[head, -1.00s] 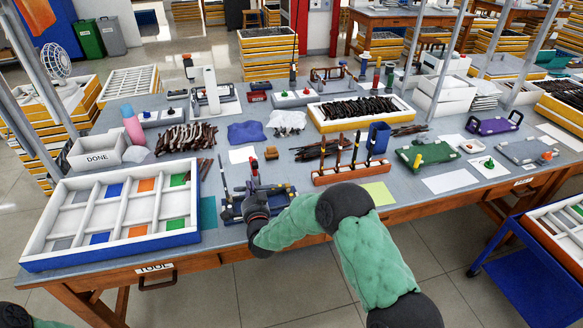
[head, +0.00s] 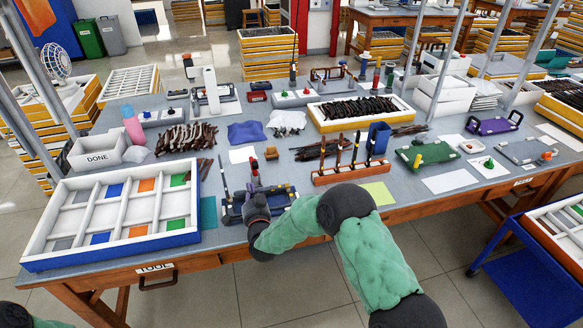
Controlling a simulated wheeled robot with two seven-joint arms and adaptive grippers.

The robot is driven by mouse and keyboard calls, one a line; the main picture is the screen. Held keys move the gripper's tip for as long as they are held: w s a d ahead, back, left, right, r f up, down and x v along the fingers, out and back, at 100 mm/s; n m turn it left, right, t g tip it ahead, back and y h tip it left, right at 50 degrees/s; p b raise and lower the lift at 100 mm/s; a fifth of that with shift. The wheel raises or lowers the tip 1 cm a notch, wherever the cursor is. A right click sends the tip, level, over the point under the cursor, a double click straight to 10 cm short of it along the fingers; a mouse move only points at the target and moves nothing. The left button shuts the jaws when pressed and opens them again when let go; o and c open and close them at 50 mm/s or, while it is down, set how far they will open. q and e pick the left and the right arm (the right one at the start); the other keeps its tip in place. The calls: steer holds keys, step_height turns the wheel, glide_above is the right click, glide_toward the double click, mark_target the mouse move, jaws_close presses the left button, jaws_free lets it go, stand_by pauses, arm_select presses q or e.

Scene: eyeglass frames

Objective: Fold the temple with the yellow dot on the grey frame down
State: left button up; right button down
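My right gripper (head: 252,178) is over a dark blue holder (head: 233,212) at the front edge of the workbench, its fingers pointing away from me. The fingers are small and dark here, so I cannot tell whether they are open or shut. The gripper and wrist cover much of the holder. I cannot make out the grey frame or the yellow dot on a temple; they may be hidden there. My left gripper is out of view; only a bit of my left arm shows at the bottom left corner.
A white compartment tray (head: 132,241) stands left of the holder, with a DONE box (head: 97,151) behind it. An orange tool rack (head: 350,172) stands close on the right. A tray (head: 322,124) of dark parts lies farther back. White paper (head: 449,181) lies to the right.

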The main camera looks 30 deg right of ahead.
steer(key=shift+v, duration=2.45)
